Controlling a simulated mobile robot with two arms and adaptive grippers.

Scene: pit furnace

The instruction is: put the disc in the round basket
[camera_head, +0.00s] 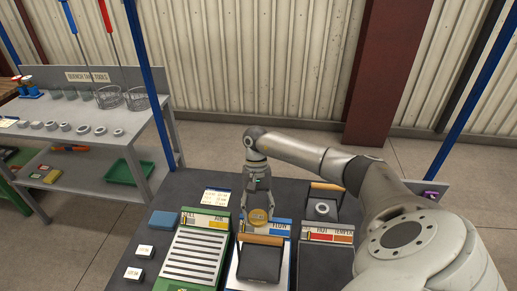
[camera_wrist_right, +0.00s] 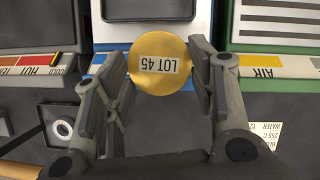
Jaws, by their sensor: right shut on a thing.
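The disc (camera_wrist_right: 160,65) is round and gold-yellow, with a white label reading "LOT 45" in the right wrist view. In the head view the disc (camera_head: 258,216) shows at the tips of my right gripper (camera_head: 258,208). The right gripper (camera_wrist_right: 160,80) is shut on the disc, with a finger on either side of it, over the blue-edged tray on the dark table. Two round wire baskets (camera_head: 108,97) (camera_head: 137,98) stand on the grey bench at the far left, well away from the gripper. My left gripper is not in view.
The dark table holds a green-edged rack (camera_head: 195,255), a tray marked "HOT" and "TEMPER" (camera_head: 327,235), a blue block (camera_head: 163,220) and small white-topped boxes. Several rings line the bench front. A blue post (camera_head: 152,85) stands between bench and table.

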